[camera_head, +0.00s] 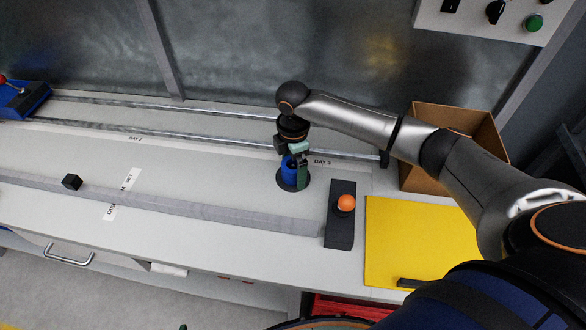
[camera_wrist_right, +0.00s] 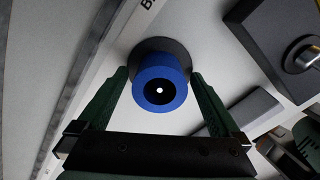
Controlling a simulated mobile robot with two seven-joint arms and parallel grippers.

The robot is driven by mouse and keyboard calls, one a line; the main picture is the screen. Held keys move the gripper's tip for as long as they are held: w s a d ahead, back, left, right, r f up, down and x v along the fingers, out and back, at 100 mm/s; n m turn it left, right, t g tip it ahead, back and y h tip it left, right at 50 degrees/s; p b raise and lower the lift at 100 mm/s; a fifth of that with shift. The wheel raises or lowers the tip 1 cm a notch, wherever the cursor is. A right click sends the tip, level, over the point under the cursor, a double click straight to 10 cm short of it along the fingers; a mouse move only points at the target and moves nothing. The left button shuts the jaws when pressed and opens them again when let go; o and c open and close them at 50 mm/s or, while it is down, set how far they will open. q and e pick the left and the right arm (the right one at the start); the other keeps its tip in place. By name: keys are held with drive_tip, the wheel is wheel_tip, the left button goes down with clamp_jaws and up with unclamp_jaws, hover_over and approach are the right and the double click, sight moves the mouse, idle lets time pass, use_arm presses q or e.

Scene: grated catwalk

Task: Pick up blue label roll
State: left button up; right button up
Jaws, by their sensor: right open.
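The blue label roll (camera_wrist_right: 157,72) sits on a round dark base on the bench. In the head view the blue roll (camera_head: 289,167) is partly hidden by my right gripper (camera_head: 294,165), which points down over it. In the right wrist view my right gripper (camera_wrist_right: 160,90) has its two green fingers apart, one on each side of the roll. I cannot tell whether the fingers touch it. The roll's round end with a black centre and a bright spot faces the wrist camera. My left gripper is not in view.
A dark block with an orange ball (camera_head: 346,203) stands just right of the gripper. A yellow mat (camera_head: 405,245) and a cardboard box (camera_head: 420,180) lie further right. A grey rail (camera_head: 215,211) runs along the bench front.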

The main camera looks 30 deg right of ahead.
drive_tip(key=shift+c, duration=0.2)
drive_tip(key=c, duration=1.4)
drive_tip(key=shift+o, duration=0.2)
drive_tip(key=shift+r, duration=0.1)
